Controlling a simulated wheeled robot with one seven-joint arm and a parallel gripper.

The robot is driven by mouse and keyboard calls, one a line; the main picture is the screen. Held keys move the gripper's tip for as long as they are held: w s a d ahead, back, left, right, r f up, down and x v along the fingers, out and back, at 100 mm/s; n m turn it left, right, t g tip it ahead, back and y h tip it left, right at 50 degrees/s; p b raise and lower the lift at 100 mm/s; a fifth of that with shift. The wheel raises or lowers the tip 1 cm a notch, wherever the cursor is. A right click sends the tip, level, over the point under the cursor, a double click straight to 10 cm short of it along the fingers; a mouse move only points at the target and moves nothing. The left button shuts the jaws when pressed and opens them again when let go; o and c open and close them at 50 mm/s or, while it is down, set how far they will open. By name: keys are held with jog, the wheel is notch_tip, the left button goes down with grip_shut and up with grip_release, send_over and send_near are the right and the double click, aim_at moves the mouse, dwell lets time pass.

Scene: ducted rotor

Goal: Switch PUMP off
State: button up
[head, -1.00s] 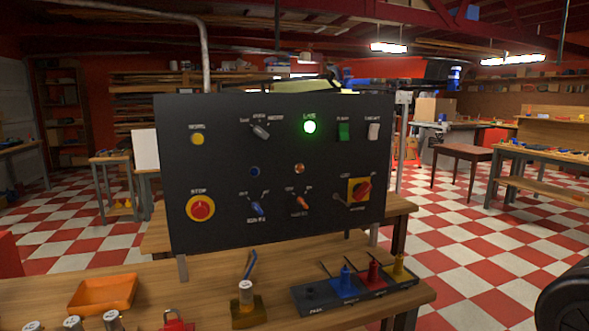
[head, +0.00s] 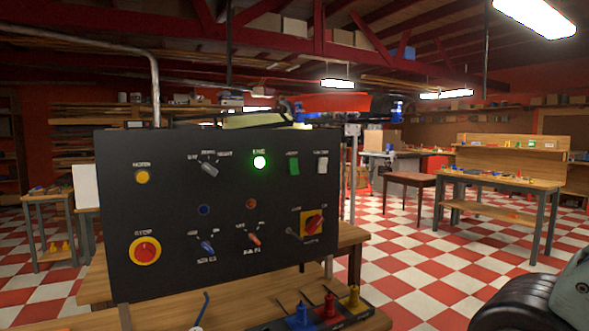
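A black control panel (head: 225,262) stands upright on a wooden bench, facing me. Its labels are too small to read surely, so I cannot tell which control is PUMP. Lower down are a blue-handled switch (head: 207,246), an orange-handled switch (head: 254,238) and a red rotary switch (head: 314,223) on a yellow plate. My gripper is not in view; part of my arm shows at the lower right.
A yellow push button (head: 142,177) and a red stop button (head: 145,251) on yellow are on the panel's left. Blue, red and yellow pieces stand on the bench (head: 240,297) below the panel. Checkered floor (head: 420,260) lies open to the right.

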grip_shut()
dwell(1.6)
